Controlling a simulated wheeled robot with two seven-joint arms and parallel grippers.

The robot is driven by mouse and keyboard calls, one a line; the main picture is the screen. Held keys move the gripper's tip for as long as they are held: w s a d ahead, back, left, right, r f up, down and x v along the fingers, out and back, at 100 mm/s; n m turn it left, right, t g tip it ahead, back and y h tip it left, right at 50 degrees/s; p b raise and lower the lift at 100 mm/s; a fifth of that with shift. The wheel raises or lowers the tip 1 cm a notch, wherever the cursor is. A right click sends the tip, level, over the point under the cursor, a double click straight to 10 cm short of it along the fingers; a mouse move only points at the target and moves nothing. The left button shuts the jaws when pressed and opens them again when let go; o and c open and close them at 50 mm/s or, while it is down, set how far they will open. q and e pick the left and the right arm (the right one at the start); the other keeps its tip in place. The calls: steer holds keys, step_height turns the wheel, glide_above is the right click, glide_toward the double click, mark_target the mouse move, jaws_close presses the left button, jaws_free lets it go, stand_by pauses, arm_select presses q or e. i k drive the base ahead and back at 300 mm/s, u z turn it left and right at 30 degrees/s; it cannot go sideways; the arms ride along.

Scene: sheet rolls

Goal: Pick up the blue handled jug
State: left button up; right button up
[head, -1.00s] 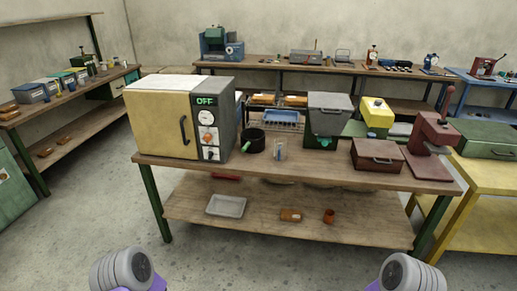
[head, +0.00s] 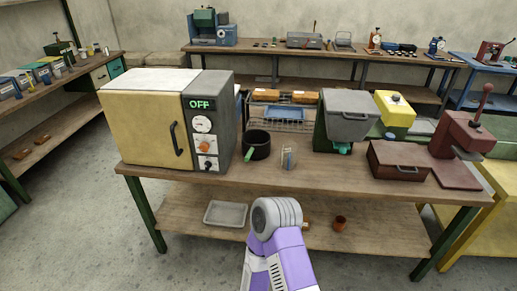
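A small clear jug (head: 289,157) with a blue upright part, which looks like its handle, stands on the front workbench (head: 225,183). It is near the front edge, between a black pot and a grey lidded machine. It looks upright, but is too small to see in detail. One of my purple arms, with a rounded grey joint, reaches up in front of the bench, below the jug in the picture. I cannot see the fingers of either gripper.
The black pot (head: 256,145) with a green handle is left of the jug, beside a yellow oven (head: 146,128) reading OFF. The grey lidded machine (head: 349,118) and a dark red box (head: 398,160) are to the right. A grey tray (head: 225,213) lies on the lower shelf.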

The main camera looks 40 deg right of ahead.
mark_target(290, 148)
steer(key=z, duration=0.3)
steer(key=i, duration=0.85)
steer(key=z, duration=0.65)
